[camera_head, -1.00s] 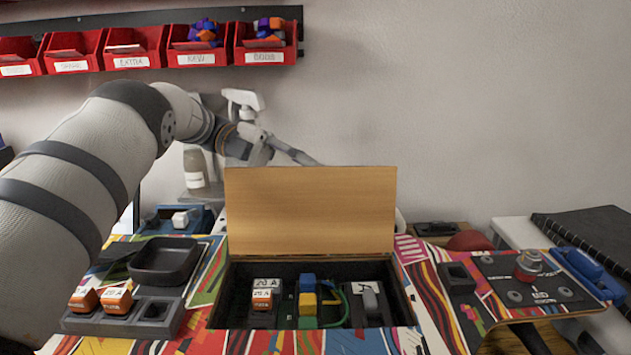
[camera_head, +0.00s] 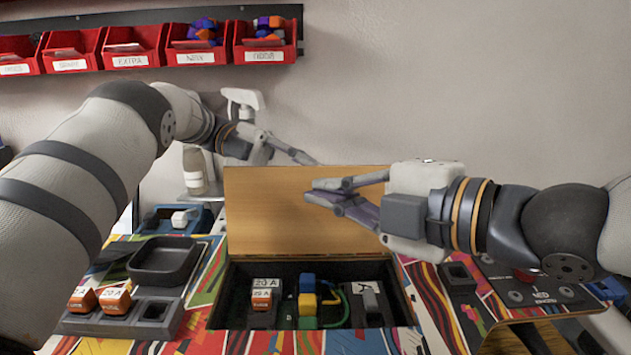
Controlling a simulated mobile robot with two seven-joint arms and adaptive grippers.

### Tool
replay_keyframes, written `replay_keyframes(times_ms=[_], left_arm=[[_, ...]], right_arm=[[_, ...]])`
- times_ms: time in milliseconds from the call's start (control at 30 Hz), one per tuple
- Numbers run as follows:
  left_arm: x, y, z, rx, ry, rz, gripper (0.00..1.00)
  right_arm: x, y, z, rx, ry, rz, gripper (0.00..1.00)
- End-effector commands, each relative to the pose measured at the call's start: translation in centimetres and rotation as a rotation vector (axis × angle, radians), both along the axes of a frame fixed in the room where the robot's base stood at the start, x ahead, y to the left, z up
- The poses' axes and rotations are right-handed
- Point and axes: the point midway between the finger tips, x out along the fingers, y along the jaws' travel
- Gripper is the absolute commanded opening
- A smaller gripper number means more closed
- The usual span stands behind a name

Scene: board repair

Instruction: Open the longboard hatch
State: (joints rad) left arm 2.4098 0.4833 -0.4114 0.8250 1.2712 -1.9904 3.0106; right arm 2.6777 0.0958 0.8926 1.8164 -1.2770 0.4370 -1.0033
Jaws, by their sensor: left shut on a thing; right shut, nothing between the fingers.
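The longboard hatch (camera_head: 262,215) is a wooden lid standing upright at the back of an open compartment (camera_head: 398,290) in the colorful longboard (camera_head: 440,300). My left gripper (camera_head: 312,161) is at the hatch's top edge, reaching from behind, and is shut on it; the exact contact is partly hidden. My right gripper (camera_head: 318,194) is shut and empty in front of the hatch's upper middle, covering part of its right side. Whether it touches the wood cannot be told. Inside the compartment are an orange fuse labeled 20 A (camera_head: 263,297), blue and yellow blocks (camera_head: 307,303) and a grey switch (camera_head: 370,300).
A black tray (camera_head: 165,262) and a grey holder with orange fuses (camera_head: 115,300) lie at the left. Red bins (camera_head: 132,45) hang on the wall. A spray bottle (camera_head: 243,100) stands behind. A control panel (camera_head: 535,290) is at the right, below my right arm.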

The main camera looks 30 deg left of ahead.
Motion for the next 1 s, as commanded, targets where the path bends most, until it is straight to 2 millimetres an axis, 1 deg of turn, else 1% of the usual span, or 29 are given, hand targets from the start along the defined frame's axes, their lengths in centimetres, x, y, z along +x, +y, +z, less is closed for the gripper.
replay_keyframes(times_ms=[33, 133, 200, 300, 467, 767, 900, 1000], left_arm=[[0.0, 0.1, -0.4, 0.005, 0.008, 0.000, 0.00], [0.0, 0.1, -0.4, 0.005, 0.008, 0.000, 0.00], [0.0, 0.1, -0.4, 0.005, 0.008, 0.000, 0.00], [0.0, 0.1, -0.4, 0.005, 0.008, 0.000, 0.00], [0.0, 0.1, -0.4, 0.006, 0.008, 0.001, 0.00], [0.0, 0.1, -0.5, 0.006, 0.009, 0.000, 0.00], [-0.1, 0.0, -0.4, 0.005, 0.009, -0.002, 0.00], [-0.1, -0.1, -0.4, 0.002, 0.010, -0.006, 0.00]], right_arm=[[0.1, 1.2, -0.4, 0.000, 0.002, 0.002, 0.00], [0.5, 3.1, -0.8, 0.001, 0.003, 0.001, 0.00], [1.8, 3.6, -1.1, 0.003, 0.004, -0.002, 0.00], [2.8, 4.3, -1.4, 0.002, 0.002, -0.001, 0.00], [3.6, 4.8, -1.7, 0.001, 0.004, -0.002, 0.00], [3.8, 4.9, -1.7, 0.001, 0.004, -0.002, 0.00], [4.8, 5.6, -1.9, -0.001, 0.000, -0.003, 0.00], [5.1, 5.7, -1.8, 0.002, 0.002, -0.004, 0.00]])
